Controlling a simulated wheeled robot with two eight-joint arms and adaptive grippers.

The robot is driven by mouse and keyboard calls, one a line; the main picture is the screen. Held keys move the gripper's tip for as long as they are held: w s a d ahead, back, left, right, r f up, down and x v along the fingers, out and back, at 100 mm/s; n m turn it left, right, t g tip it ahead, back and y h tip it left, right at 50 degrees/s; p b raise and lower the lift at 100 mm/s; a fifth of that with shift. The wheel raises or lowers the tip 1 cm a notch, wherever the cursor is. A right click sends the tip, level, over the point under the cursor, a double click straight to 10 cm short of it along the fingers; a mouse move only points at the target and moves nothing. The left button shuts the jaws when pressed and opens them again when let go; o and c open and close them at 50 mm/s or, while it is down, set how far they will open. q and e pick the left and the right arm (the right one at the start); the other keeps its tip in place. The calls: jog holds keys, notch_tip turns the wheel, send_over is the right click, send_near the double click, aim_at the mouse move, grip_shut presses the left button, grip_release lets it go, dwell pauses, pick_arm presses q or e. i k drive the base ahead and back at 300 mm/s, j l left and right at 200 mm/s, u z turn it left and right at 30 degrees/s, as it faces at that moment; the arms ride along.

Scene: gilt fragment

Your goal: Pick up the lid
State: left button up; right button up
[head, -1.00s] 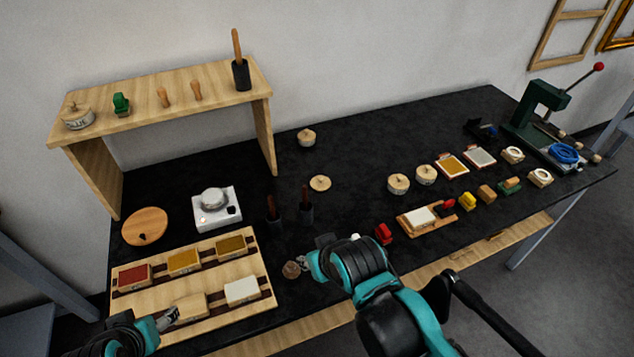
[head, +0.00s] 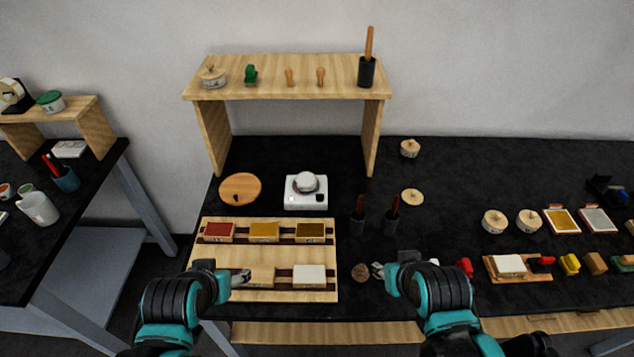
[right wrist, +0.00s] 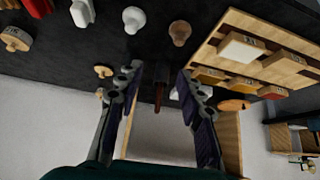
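A flat round wooden lid (head: 412,197) with a small knob lies on the black table right of the white device; what seems to be the same lid (right wrist: 103,71) shows in the right wrist view. A larger wooden disc (head: 240,189) with a dark spot lies at the table's left. My right gripper (head: 377,271) is beside a brown knobbed piece (head: 361,272), apart from the lid; the right wrist view shows its fingers (right wrist: 160,85) spread and empty. My left gripper (head: 241,277) is beside a tan block (head: 262,276) on the wooden tray; its opening is unclear.
Lidded round pots (head: 409,148) stand behind the lid and to its right. A wooden shelf (head: 285,90) stands at the back left. The wooden tray (head: 210,285) holds coloured blocks.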

aim_at(412, 197)
jog(key=l+u, duration=0.5)
jog(key=l, duration=0.35)
jog(key=k+l+u, duration=0.1)
jog(key=l+u, duration=0.35)
jog(key=l, duration=0.35)
